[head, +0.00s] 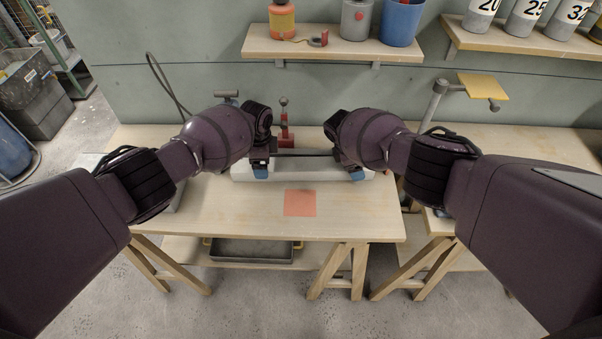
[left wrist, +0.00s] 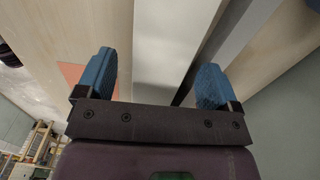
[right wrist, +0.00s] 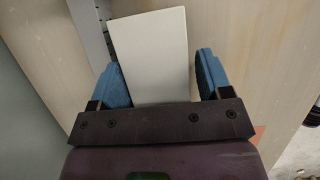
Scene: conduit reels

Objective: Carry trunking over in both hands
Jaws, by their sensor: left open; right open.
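The trunking (head: 310,171) is a long pale grey bar lying left to right on the wooden table, behind an orange-red square. My left gripper (head: 261,168) is at its left part, jaws open. In the left wrist view the blue fingertips (left wrist: 155,82) stand apart on either side of the trunking (left wrist: 165,50). My right gripper (head: 355,172) is at its right end, also open. In the right wrist view its fingertips (right wrist: 162,80) straddle the trunking's white end (right wrist: 152,50). Whether any finger touches the trunking I cannot tell. The arms hide part of its back edge.
The orange-red square (head: 300,203) lies on the clear front of the table (head: 240,215). A red and grey tool (head: 284,125) stands behind the trunking. A second table (head: 540,140) adjoins at the right. Shelves (head: 330,48) with pots hang above. A grey tray (head: 250,250) sits below.

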